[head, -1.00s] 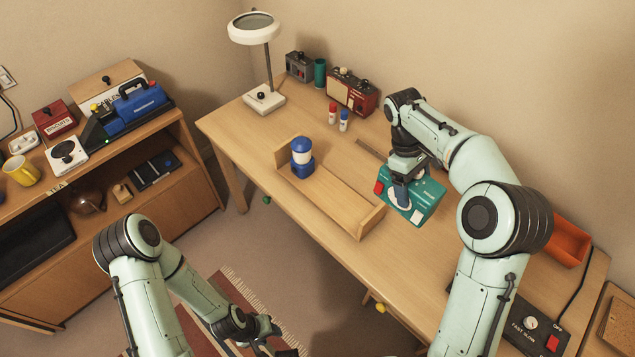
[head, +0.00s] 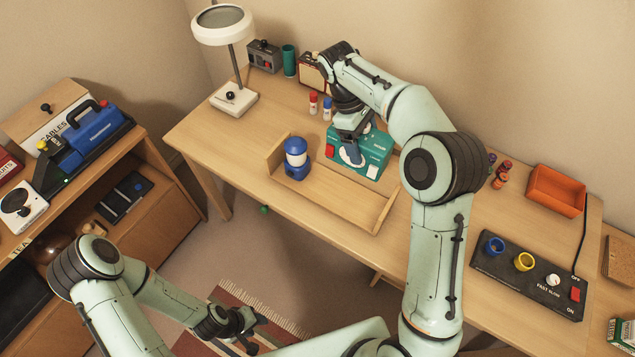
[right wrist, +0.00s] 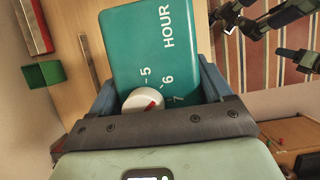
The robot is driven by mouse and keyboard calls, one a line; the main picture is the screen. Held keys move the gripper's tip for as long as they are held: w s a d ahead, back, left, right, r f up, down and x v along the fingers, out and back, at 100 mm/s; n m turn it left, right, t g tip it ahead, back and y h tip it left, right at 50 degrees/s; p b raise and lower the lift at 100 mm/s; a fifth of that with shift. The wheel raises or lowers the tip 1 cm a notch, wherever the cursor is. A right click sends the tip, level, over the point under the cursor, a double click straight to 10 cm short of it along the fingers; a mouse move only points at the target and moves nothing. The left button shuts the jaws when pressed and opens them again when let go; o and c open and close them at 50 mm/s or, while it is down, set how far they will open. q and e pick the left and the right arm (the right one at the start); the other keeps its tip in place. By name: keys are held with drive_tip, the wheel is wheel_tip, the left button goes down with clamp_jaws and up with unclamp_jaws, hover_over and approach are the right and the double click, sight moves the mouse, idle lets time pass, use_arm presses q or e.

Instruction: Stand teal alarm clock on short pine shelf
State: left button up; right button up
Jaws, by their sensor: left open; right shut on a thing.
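The teal alarm clock (head: 372,162) is a boxy teal block with a pale dial and a red part at its left. My right gripper (head: 350,150) is shut on it from above. In the right wrist view the clock (right wrist: 150,45) sits between the fingers, with "HOUR", numerals and a white knob showing. The short pine shelf (head: 335,199) is a low board with raised ends on the desk; the clock is at its back edge in the head view, and I cannot tell how high it is held. My left gripper (head: 240,330) is open and empty over the rug.
A blue lantern (head: 296,158) stands on the shelf's left part; its right part is clear. Red and blue small bottles (head: 327,108) stand behind the clock. A magnifier lamp (head: 233,97) is at the back left, a black control panel (head: 520,283) and orange tray (head: 556,190) at right.

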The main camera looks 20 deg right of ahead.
drive_tip(key=shift+w+a, duration=0.15)
drive_tip(key=shift+f, duration=0.4)
use_arm(q)
drive_tip(key=shift+s+a+f+b, duration=0.15)
drive_tip(key=shift+s+f+b, duration=1.15)
drive_tip(key=shift+f, duration=0.3)
use_arm(e)
drive_tip(key=shift+f, duration=9.55)
drive_tip(key=shift+f, duration=0.2)
drive_tip(key=o, duration=1.3)
drive_tip(key=shift+r, duration=0.1)
